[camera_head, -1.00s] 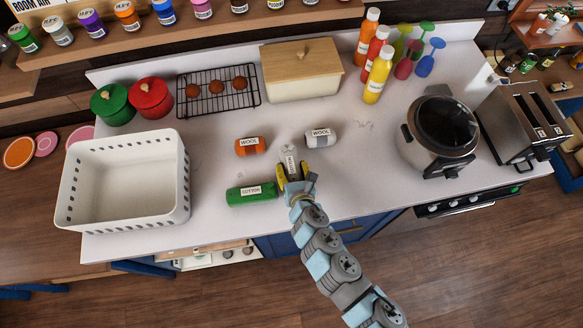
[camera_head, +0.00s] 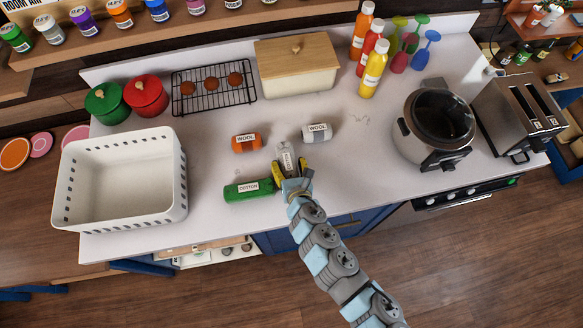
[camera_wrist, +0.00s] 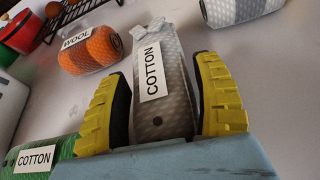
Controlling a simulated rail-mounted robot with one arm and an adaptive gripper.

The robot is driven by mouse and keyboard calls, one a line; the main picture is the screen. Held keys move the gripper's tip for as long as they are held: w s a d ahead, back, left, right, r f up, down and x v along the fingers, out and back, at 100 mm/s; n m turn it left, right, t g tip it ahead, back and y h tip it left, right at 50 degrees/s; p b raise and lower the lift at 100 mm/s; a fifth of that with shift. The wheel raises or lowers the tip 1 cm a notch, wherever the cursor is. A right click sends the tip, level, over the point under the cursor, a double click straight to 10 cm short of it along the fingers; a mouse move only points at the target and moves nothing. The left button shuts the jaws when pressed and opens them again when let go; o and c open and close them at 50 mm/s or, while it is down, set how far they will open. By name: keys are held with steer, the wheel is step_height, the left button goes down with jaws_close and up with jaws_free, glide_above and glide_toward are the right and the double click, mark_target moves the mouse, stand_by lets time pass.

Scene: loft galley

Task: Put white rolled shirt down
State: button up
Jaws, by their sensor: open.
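The white rolled shirt (camera_wrist: 163,85) has a COTTON label and lies on the white counter; it also shows in the head view (camera_head: 285,155). My gripper (camera_head: 290,172) is open around it, with one yellow finger on each side. In the wrist view my gripper (camera_wrist: 165,100) shows narrow gaps between its fingers and the roll. The roll's near end is partly hidden by my gripper's palm.
A green COTTON roll (camera_head: 248,190) lies just left of my gripper. An orange WOOL roll (camera_head: 246,144) and a grey WOOL roll (camera_head: 320,133) lie behind. A white basket (camera_head: 122,215) stands at left, a cooker (camera_head: 436,130) at right. Counter between gripper and cooker is clear.

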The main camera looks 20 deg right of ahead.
steer(key=v, duration=1)
steer(key=shift+s+r+p, duration=0.15)
steer(key=shift+r+p, duration=0.05)
steer(key=shift+p, duration=0.2)
steer(key=shift+v, duration=0.8)
steer(key=shift+a, duration=0.1)
